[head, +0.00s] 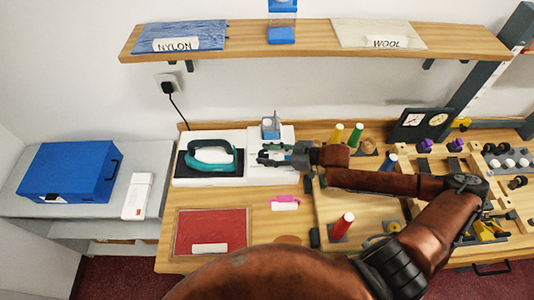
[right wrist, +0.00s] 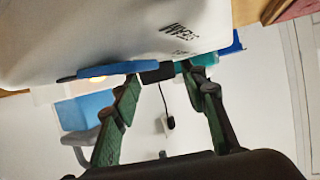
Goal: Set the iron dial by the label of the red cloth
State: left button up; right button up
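The red cloth (head: 205,228) lies flat at the front left of the wooden counter. Its white label (head: 209,249) shows no readable writing. The iron (head: 212,155), with a teal handle, rests on the left of a white station (head: 255,176). My right gripper (head: 266,154) is over the right part of the station, open and empty. In the right wrist view, its green-padded fingers (right wrist: 160,78) are apart near the white station body (right wrist: 130,30), which bears dark print. A blue bar (right wrist: 105,70) lies along its edge. I cannot make out the dial's setting. My left gripper is not in view.
Coloured spools, including a red one (head: 343,222), stand on the counter. A shelf (head: 310,39) above holds NYLON (head: 195,34) and WOOL (head: 375,32) swatches. A blue case (head: 70,170) is at left.

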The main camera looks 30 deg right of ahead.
jog(key=shift+o, duration=0.7)
jog(key=shift+s+d+r, duration=0.15)
jog(key=shift+s+d, duration=0.15)
jog(key=shift+d, duration=0.15)
jog(key=v, duration=0.9)
jog(key=shift+s+d+r, duration=0.25)
jog(key=shift+s+d, duration=0.2)
jog(key=shift+s, duration=0.1)
jog(key=shift+s+d+r, duration=0.1)
jog(key=shift+s+r, duration=0.05)
jog(key=shift+r, duration=0.05)
jog(key=shift+r, duration=0.1)
